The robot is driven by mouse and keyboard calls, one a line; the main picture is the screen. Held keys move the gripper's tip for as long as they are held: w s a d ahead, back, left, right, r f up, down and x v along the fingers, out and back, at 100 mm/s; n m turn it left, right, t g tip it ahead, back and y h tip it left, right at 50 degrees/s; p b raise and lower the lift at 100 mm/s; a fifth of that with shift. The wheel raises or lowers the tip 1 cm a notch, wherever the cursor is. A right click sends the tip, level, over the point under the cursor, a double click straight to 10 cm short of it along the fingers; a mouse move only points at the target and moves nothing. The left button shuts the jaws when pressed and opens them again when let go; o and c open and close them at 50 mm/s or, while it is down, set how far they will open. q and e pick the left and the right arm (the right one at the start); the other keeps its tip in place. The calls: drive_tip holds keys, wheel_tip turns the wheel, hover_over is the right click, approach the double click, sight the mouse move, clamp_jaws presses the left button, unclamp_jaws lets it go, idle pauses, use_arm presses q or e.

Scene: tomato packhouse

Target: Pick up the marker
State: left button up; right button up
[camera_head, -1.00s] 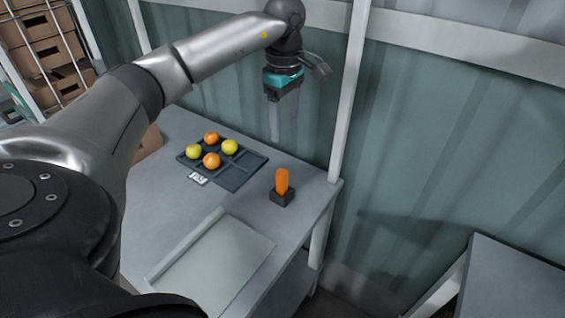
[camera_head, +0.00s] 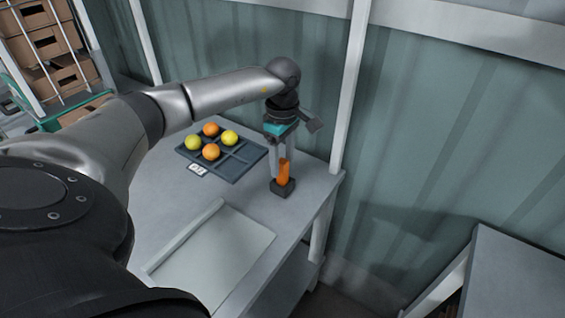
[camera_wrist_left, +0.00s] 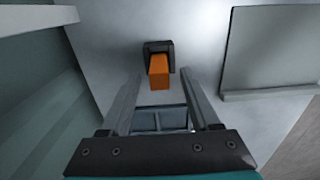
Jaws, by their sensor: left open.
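The orange marker (camera_head: 283,173) stands upright in a small dark holder (camera_head: 283,188) near the right edge of the table. In the left wrist view the marker (camera_wrist_left: 159,72) and its holder (camera_wrist_left: 158,46) show ahead of the fingers, between their lines. My left gripper (camera_head: 281,170) is open and points down at the marker, with a finger to either side of its upper part in the head view. I cannot tell whether the fingers touch it. My right gripper is not in view.
A dark compartment tray (camera_head: 236,171) with several orange and yellow-green tomatoes lies left of the holder, with a small white label (camera_head: 197,169) beside it. A pale flat board (camera_head: 222,254) lies at the table's front. A white post (camera_head: 347,100) rises close behind the right edge.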

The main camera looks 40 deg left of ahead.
use_arm(q)
drive_tip(key=shift+f, duration=0.95)
clamp_jaws()
